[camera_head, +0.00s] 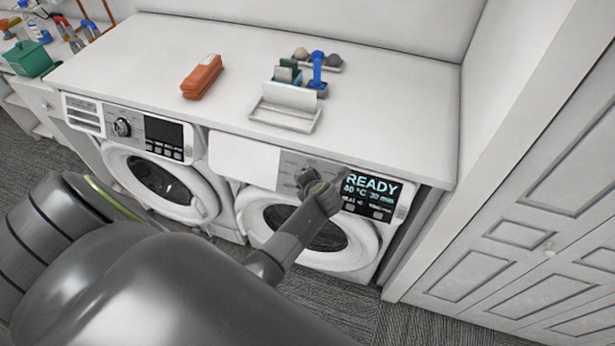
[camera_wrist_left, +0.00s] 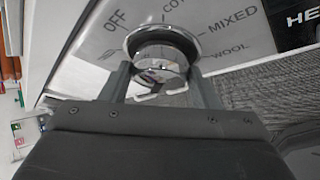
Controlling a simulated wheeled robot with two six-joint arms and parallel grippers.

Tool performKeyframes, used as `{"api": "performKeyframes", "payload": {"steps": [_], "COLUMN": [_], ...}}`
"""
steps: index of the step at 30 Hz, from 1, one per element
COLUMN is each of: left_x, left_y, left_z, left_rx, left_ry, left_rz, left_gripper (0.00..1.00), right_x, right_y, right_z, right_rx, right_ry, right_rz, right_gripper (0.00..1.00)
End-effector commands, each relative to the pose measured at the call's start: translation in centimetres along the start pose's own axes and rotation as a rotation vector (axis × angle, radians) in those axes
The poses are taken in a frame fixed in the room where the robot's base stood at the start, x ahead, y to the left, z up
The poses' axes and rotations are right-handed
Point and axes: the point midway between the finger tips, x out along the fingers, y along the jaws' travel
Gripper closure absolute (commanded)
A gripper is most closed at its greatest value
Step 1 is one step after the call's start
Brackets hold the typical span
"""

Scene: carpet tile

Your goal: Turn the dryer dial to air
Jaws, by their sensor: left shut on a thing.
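The right-hand machine (camera_head: 345,250), a white front loader, has a lit display (camera_head: 368,193) reading READY, 40 °C and 30 min. Its round, shiny dial (camera_wrist_left: 155,45) sits on a grey panel with the labels OFF, a partly hidden COT..., MIXED and WOOL around it. No air label is readable, and I cannot tell where the dial points. My left gripper (camera_head: 311,184) is at this panel; in the left wrist view its fingers (camera_wrist_left: 160,78) are on either side of the dial, shut on it. In the head view the gripper mostly hides the dial. My right gripper is not in view.
A second front loader (camera_head: 165,188) with its own dial (camera_head: 122,127) stands to the left. The white counter (camera_head: 380,120) above holds an orange bundle (camera_head: 202,77) and a tray (camera_head: 286,116) with small items. A panelled white cabinet (camera_head: 520,235) closes off the right side.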

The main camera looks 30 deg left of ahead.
Motion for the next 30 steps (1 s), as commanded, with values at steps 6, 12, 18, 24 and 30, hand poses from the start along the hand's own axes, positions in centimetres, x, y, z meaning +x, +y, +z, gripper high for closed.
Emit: {"api": "performKeyframes", "payload": {"steps": [6,12,18,24,30], "left_x": [0.07,0.06,0.05,0.05,0.04], "left_y": [0.14,0.10,0.10,0.07,0.05], "left_z": [-0.12,-0.12,-0.13,-0.15,-0.16], "left_rx": [-0.109,-0.167,-0.188,-0.191,-0.190], "left_ry": [0.008,0.012,0.014,0.015,0.015], "left_rz": [-0.072,-0.112,-0.128,-0.131,-0.131], "left_gripper": [0.67,0.67,0.67,0.67,0.42], "right_x": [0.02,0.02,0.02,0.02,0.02], "right_y": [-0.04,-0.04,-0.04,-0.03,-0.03], "right_z": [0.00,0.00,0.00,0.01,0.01], "right_rx": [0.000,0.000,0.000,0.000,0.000], "right_ry": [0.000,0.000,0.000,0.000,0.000], "right_rz": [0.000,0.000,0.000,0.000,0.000], "right_gripper": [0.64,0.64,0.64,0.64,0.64]}}
